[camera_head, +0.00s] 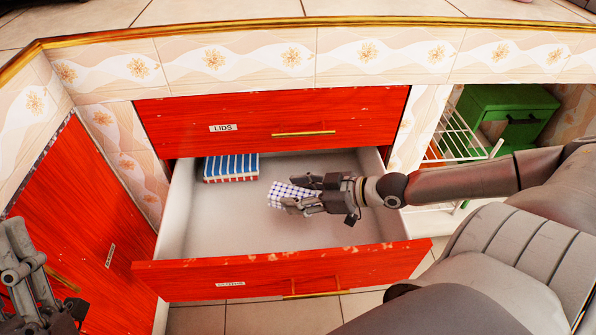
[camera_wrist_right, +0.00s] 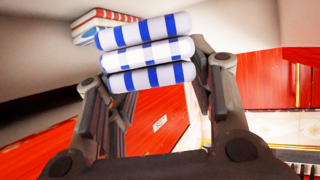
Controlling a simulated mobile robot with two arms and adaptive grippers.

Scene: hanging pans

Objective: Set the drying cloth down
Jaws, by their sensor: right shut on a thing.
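The drying cloth (camera_head: 279,192) is folded, white with a blue check pattern. My right gripper (camera_head: 300,192) is shut on it, inside the outline of the open lower drawer (camera_head: 215,232). In the right wrist view the cloth (camera_wrist_right: 147,52) shows as stacked folds with blue bands between my fingers. Whether it touches the drawer floor I cannot tell. My left gripper (camera_head: 30,270) is at the lower left edge, away from the cloth and partly cut off; its jaw state is unclear.
A blue-and-white striped folded cloth (camera_head: 231,167) lies at the drawer's back left. The drawer's middle and front floor are bare. A shut red drawer labelled LIDS (camera_head: 350,112) is above. A white wire rack (camera_head: 465,140) and a green cabinet (camera_head: 510,112) stand at right.

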